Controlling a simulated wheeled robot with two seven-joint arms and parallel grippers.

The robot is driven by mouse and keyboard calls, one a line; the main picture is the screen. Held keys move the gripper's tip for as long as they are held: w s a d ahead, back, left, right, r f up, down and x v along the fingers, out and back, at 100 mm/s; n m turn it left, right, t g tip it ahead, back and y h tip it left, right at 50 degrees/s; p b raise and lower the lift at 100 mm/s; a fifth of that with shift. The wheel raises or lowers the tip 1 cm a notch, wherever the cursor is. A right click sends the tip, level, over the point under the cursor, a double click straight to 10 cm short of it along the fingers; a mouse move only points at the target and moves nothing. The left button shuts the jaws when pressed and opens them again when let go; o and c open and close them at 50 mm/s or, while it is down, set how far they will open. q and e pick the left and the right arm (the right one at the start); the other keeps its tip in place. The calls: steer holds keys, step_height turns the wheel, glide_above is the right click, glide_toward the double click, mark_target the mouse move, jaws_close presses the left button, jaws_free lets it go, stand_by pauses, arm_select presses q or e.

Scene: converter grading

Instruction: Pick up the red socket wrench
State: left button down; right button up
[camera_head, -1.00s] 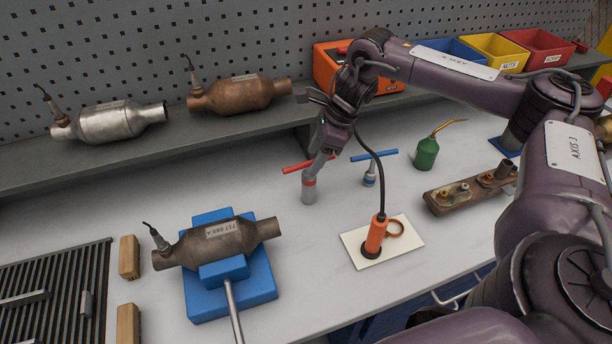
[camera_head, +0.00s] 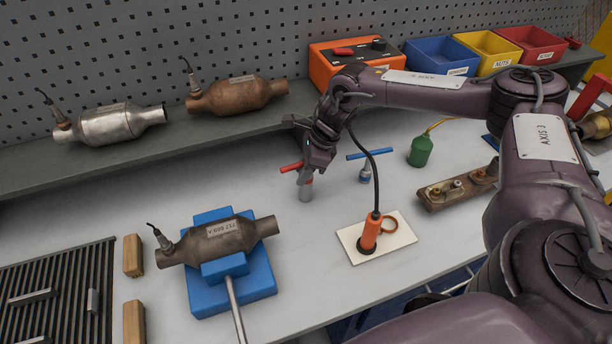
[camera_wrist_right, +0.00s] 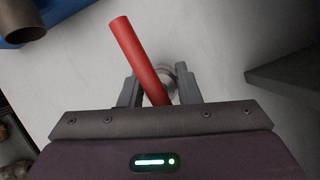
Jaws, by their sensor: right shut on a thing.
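The red socket wrench (camera_head: 306,190) stands upright on the white bench, with a red T-handle and a grey socket end. My right gripper (camera_head: 307,172) is over it from above and shut on it near the handle, hiding part of the handle. In the right wrist view the red handle (camera_wrist_right: 139,58) runs slantwise between the two fingers of the right gripper (camera_wrist_right: 160,92), with the round grey socket partly showing behind it. My left gripper is not in view.
A blue-handled socket wrench (camera_head: 367,168) stands close to the right. A converter (camera_head: 222,240) sits in a blue cradle (camera_head: 262,285) at front left. An orange tool (camera_head: 370,232) with a black cable stands on a white card. A shelf (camera_head: 150,150) runs behind.

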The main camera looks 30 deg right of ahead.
steer(key=shift+w, duration=0.1)
jaws_close()
steer(key=shift+r, duration=0.1)
